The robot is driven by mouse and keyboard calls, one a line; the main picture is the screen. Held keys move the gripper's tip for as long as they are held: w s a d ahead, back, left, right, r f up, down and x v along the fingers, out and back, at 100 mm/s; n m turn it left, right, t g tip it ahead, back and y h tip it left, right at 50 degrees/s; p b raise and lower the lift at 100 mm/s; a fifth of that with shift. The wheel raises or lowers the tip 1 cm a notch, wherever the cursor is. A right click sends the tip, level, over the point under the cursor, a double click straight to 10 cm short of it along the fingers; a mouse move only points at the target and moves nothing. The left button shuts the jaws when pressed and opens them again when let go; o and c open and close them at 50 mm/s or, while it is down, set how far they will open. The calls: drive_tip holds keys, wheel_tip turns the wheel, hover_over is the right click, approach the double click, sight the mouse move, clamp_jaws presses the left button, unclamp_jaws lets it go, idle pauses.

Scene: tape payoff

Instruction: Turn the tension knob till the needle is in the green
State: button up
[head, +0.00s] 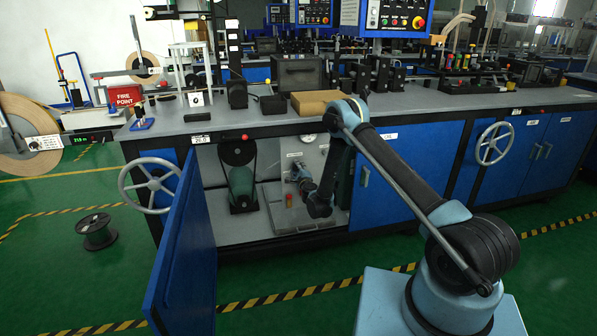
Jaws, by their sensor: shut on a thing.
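My gripper (299,174) reaches into the open cabinet under the bench, close against its pale back panel (275,158). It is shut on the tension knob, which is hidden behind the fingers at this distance. A round white gauge (308,138) sits on the panel above my gripper, at the top of the opening. My arm partly covers the area to its right. The needle and the green zone are too small to make out.
The blue cabinet door (183,250) stands open on the left. A green motor (241,186) stands left of my gripper, and a grey tray (277,222) lies below it. A handwheel (149,186) juts from the bench front. A black spool (96,232) lies on the floor.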

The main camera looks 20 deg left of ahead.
sight(295, 148)
drive_tip(key=m, duration=0.4)
drive_tip(key=shift+f, duration=0.1)
drive_tip(key=shift+m, duration=2.2)
drive_tip(key=o, duration=1.1)
drive_tip(key=shift+c, duration=0.2)
drive_tip(key=shift+a, duration=0.1)
drive_tip(key=shift+r, duration=4.95)
